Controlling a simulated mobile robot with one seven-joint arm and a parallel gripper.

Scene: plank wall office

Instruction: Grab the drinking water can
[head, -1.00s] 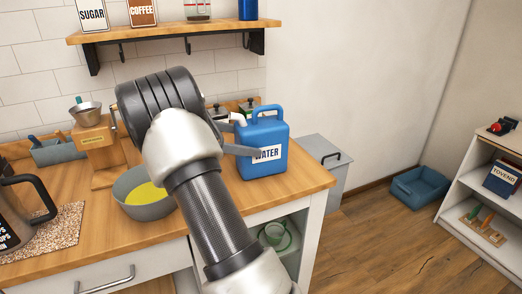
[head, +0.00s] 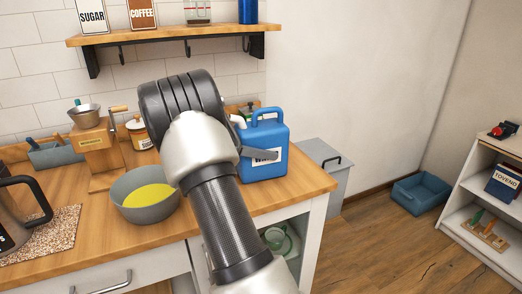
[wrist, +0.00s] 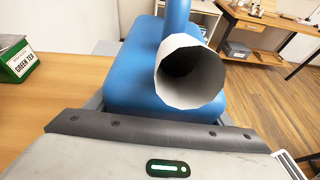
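The drinking water can (head: 265,130) is a blue jug with a white spout and a "WATER" label. It stands upright near the right end of the wooden counter.
A grey bowl with yellow contents (head: 147,196) stands left of my arm, near a wooden grinder (head: 97,148). A shelf (head: 170,36) hangs above the counter (head: 105,228).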

